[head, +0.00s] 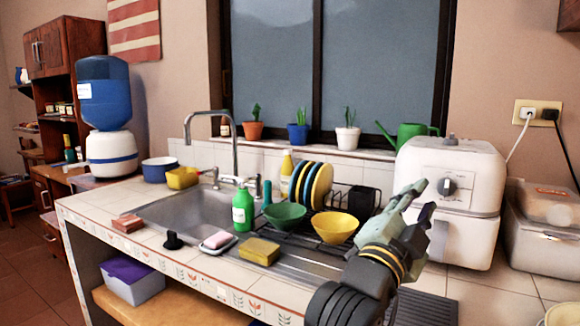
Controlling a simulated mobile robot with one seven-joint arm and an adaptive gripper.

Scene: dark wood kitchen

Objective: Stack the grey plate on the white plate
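I cannot make out a grey plate or a white plate in the head view. Several upright plates (321,187) stand in the dish rack behind the bowls; their visible colours are yellow-orange and dark blue. My gripper (428,188) is at the right of centre, raised above the counter in front of the white air fryer. It points up and away, and I see no object in it. Its finger gap is not clear from this angle.
A green bowl (285,216) and a yellow bowl (334,227) sit on the dish rack. A green bottle (243,209), a sponge (259,251) and a soap dish (217,244) stand near the sink (190,214). The white air fryer (450,200) stands behind my gripper. Tiled counter (480,286) is clear at lower right.

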